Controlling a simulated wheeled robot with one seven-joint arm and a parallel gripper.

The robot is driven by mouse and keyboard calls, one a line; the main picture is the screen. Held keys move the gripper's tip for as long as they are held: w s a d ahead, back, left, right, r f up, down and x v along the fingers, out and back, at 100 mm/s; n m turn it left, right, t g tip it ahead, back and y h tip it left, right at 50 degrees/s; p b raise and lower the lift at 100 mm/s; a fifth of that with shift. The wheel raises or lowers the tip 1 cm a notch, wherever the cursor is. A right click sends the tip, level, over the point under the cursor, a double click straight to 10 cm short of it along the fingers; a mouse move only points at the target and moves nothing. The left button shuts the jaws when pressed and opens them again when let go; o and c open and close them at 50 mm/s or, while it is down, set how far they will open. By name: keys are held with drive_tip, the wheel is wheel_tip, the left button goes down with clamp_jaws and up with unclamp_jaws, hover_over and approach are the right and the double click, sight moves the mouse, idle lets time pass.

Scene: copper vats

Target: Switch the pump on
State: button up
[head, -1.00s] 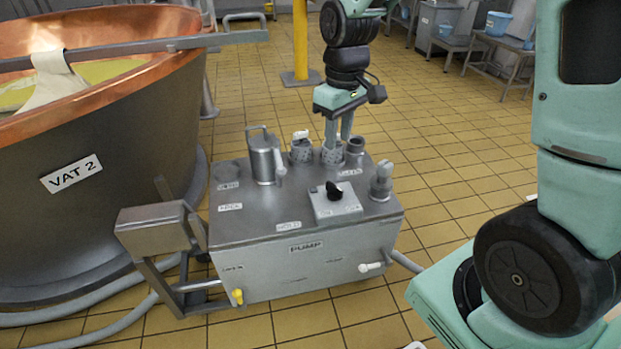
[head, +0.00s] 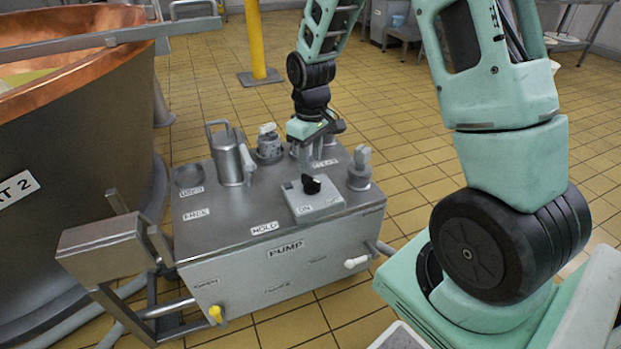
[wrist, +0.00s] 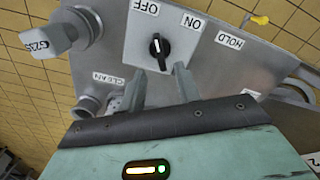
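The pump is a grey metal box (head: 283,266) labelled PUMP. A pale switch plate (head: 319,201) on its top carries a black rotary knob (head: 311,184). The knob also shows in the wrist view (wrist: 159,49), where its white mark points roughly to the OFF label (wrist: 146,8); the ON label (wrist: 193,23) is to the right. My gripper (head: 303,155) hangs over the pump top, just behind the knob. In the wrist view my gripper (wrist: 160,78) has its fingers apart with nothing between them, the knob just beyond the tips. The fingertips are partly hidden in the head view.
Another upright fitting (head: 360,169) stands right of the switch. The copper vat (head: 80,130) is at left. The HOLD corner of the top is clear.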

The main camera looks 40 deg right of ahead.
sight(311, 178)
wheel_tip(311, 178, down, 6)
drive_tip(key=shift+b, duration=0.7)
drive_tip(key=shift+c, duration=0.3)
clamp_jaws()
